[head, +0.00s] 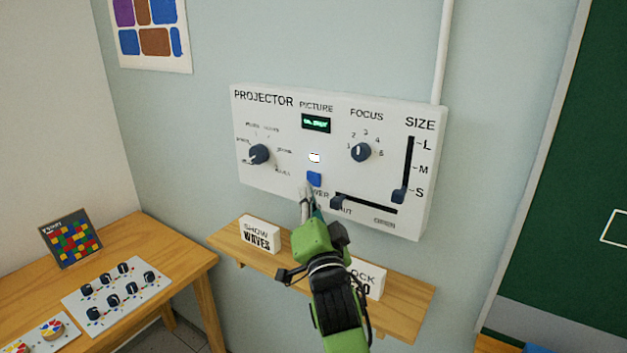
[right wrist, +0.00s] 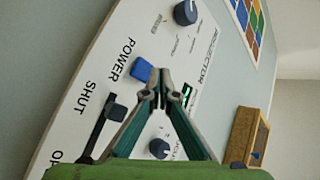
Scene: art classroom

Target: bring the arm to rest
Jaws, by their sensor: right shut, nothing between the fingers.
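My right gripper (head: 306,196) is in front of the white projector panel (head: 275,186), just below its blue power button (head: 315,179). In the right wrist view the two fingers (right wrist: 161,88) meet at their tips, with nothing between them. The blue button (right wrist: 142,71) shows there beside the fingertips; I cannot tell whether they touch it. The small window above the button is lit white, and the picture display (head: 316,123) glows green. My left gripper does not show.
A wooden shelf (head: 401,300) below the panel holds a "show waves" block (head: 260,234) and another block (head: 368,278) partly behind my arm. A wooden table (head: 150,235) with a knob board (head: 117,291) stands at left. A green board (head: 590,180) is at right.

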